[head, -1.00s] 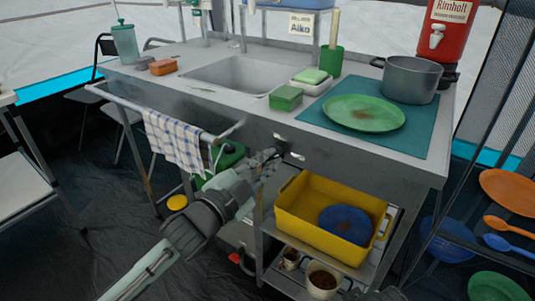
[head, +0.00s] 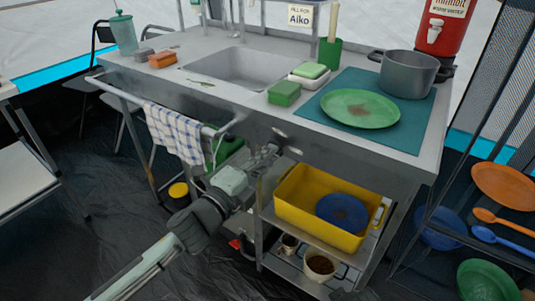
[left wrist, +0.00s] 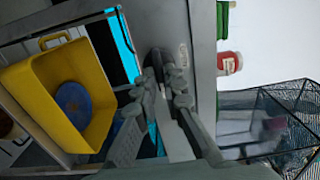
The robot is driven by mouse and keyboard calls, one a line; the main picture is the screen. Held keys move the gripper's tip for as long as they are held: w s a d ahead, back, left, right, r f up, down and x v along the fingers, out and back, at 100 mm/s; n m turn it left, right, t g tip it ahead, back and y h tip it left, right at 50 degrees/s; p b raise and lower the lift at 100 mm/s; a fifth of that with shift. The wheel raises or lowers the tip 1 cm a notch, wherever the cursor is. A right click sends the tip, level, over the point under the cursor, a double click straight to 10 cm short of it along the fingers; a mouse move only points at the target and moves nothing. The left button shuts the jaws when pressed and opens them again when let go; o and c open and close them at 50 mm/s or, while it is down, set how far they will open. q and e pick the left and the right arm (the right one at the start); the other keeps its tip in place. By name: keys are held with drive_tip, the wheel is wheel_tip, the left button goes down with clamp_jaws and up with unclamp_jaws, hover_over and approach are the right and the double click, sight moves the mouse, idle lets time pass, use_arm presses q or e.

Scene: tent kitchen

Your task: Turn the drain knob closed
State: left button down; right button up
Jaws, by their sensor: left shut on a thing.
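The sink unit's front panel (head: 330,150) carries small pale metal fittings (head: 279,132) below the basin (head: 250,68). My left gripper (head: 268,152) reaches up to this panel from the lower left. In the left wrist view its fingers (left wrist: 167,75) are shut on a small dark part at the panel, which I take to be the drain knob (left wrist: 155,58). The fingers mostly hide the knob, so I cannot tell how far it is turned. My right gripper does not show.
A yellow tub (head: 290,207) with a blue plate (head: 342,212) stands on the shelf just right of my left gripper. A towel (head: 173,132) hangs on a rail left of it. A green plate (head: 360,109) and a pot (head: 408,74) stand on the counter.

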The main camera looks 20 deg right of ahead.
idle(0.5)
use_arm(q)
drive_tip(key=c, duration=1.6)
unclamp_jaws()
drive_tip(key=v, duration=1.2)
